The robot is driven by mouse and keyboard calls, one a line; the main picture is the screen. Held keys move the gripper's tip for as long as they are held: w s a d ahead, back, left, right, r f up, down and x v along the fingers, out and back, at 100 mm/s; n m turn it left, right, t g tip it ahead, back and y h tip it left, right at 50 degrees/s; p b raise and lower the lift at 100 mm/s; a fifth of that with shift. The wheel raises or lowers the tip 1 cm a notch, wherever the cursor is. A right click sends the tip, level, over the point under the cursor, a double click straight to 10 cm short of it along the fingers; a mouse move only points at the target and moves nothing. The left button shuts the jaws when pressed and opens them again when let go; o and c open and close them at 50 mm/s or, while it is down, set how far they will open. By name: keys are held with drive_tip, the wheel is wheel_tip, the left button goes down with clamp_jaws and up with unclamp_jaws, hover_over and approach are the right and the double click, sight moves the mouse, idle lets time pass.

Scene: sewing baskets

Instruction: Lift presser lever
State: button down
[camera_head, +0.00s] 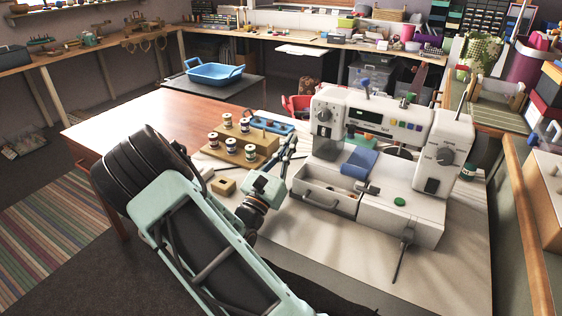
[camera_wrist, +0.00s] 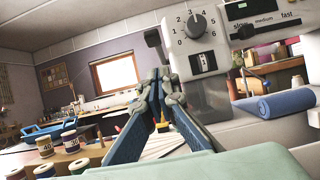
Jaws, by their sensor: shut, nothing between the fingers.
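A white sewing machine (camera_head: 420,165) stands on the light table top, and its left end with a numbered dial (camera_wrist: 195,22) fills the upper right of the wrist view. A small black knob or lever (camera_wrist: 152,37) sticks out at the left edge of that end; I cannot tell if it is the presser lever. My gripper (camera_head: 290,145) is beside the machine's left end in the head view. In the wrist view my gripper (camera_wrist: 166,80) has its fingertips together, empty, just below the black knob. I cannot tell whether they touch the machine. The needle area is not clear.
A wooden stand with thread spools (camera_head: 240,145) is left of my gripper. A blue cloth roll (camera_wrist: 275,103) lies at the machine. An open drawer (camera_head: 330,198) juts from the machine's front left. A blue tray (camera_head: 214,72) sits further back. Free table top lies in front (camera_head: 340,245).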

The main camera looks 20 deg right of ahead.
sight(306, 114)
drive_tip(key=shift+w+d+r, duration=0.15)
drive_tip(key=shift+d+r, duration=0.1)
drive_tip(key=shift+r, duration=0.45)
drive_tip(key=shift+w+d+r, duration=0.2)
drive_tip(key=shift+r, duration=0.45)
drive_tip(key=shift+w+d+r, duration=0.15)
drive_tip(key=shift+d+r, duration=0.1)
drive_tip(key=shift+r, duration=0.45)
wheel_tip(306, 114, up, 2)
drive_tip(key=g+y+p, duration=0.1)
drive_tip(key=p, duration=0.6)
drive_tip(key=shift+d+r, duration=0.1)
drive_tip(key=shift+w+y, duration=0.1)
drive_tip(key=shift+y, duration=0.2)
